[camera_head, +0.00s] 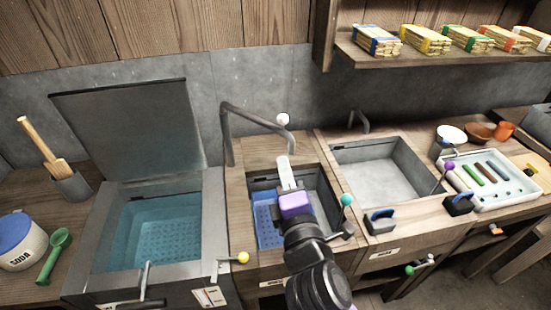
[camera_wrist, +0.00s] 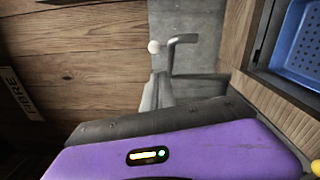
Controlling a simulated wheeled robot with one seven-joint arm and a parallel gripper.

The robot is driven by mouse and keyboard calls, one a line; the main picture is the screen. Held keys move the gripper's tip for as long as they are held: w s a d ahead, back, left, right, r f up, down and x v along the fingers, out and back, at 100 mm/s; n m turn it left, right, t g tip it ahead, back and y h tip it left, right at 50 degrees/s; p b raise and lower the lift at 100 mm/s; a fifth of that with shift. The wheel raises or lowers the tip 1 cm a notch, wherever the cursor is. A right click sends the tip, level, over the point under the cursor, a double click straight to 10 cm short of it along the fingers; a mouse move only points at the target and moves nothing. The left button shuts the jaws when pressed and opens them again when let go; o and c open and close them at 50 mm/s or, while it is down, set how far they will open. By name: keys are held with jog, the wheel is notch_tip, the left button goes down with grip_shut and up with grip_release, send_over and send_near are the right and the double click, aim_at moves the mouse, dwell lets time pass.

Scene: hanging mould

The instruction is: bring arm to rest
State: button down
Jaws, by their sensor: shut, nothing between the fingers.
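My gripper (camera_head: 284,162) is over the middle basin (camera_head: 321,190) in the head view, just in front of the dark bent spout (camera_head: 237,112). Its pale fingers are shut with nothing between them, and the purple wrist housing (camera_head: 295,204) is behind them. In the wrist view my gripper (camera_wrist: 158,88) points toward a white ball knob (camera_wrist: 153,46), which also shows near the spout end in the head view (camera_head: 282,119). I cannot tell whether the fingers touch anything. My arm hides part of the middle basin.
A water-filled vat (camera_head: 155,230) with a raised lid (camera_head: 130,122) stands at the left. A blue perforated tray (camera_head: 266,214) is in the middle basin. An empty-looking grey basin (camera_head: 382,168) and a white tray (camera_head: 515,196) are to the right. Knobbed levers stick out along the front.

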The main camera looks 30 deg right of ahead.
jog(key=s+a+f+m+t+y, duration=0.1)
jog(key=s+a+m+y, duration=0.2)
jog(key=s+m, duration=0.25)
jog(key=s+a+f+m+y, duration=0.2)
jog(key=s+a+m, duration=0.1)
jog(key=s+m, duration=0.25)
jog(key=s+f+m+g, duration=0.1)
jog(key=s+f, duration=0.1)
jog(key=s, duration=0.5)
jog(key=s+d+f+m+g, duration=0.1)
jog(key=s+f+m, duration=0.1)
jog(key=s, duration=0.6)
jog(key=s+d+f+m+g+y, duration=0.1)
jog(key=s+f+m, duration=0.1)
jog(key=s, duration=0.6)
jog(key=shift+d+f+g, duration=0.25)
jog(key=shift+f+g, duration=0.05)
jog(key=shift+g, duration=0.1)
